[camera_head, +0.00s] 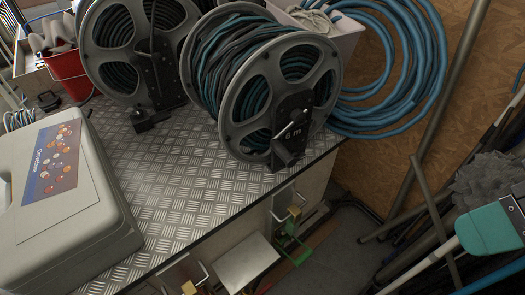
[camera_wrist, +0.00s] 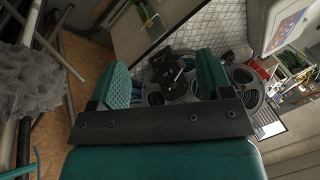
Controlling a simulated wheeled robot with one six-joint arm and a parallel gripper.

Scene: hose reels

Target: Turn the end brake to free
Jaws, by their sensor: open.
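The end reel (camera_head: 330,85) stands upright on the bench, wound with teal and dark hose. Its black brake plate (camera_head: 291,150) carries a "6 m" mark and a small lever (camera_head: 284,131) set slantwise across it. In the wrist view, the dark brake plate (camera_wrist: 160,62) and the pale lever (camera_wrist: 178,75) appear between the fingers, some way beyond them. My gripper (camera_wrist: 163,72) is open and empty, its teal fingers apart, touching nothing I can make out. The lever's exact setting is too small to read.
A second reel (camera_head: 100,40) stands left on the checker-plate bench (camera_head: 190,195), near a grey case (camera_head: 60,200) and red bucket (camera_head: 68,75). Blue hose coils (camera_head: 430,65) hang at the right. Poles and a fluffy grey head (camera_head: 490,180) crowd the right side.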

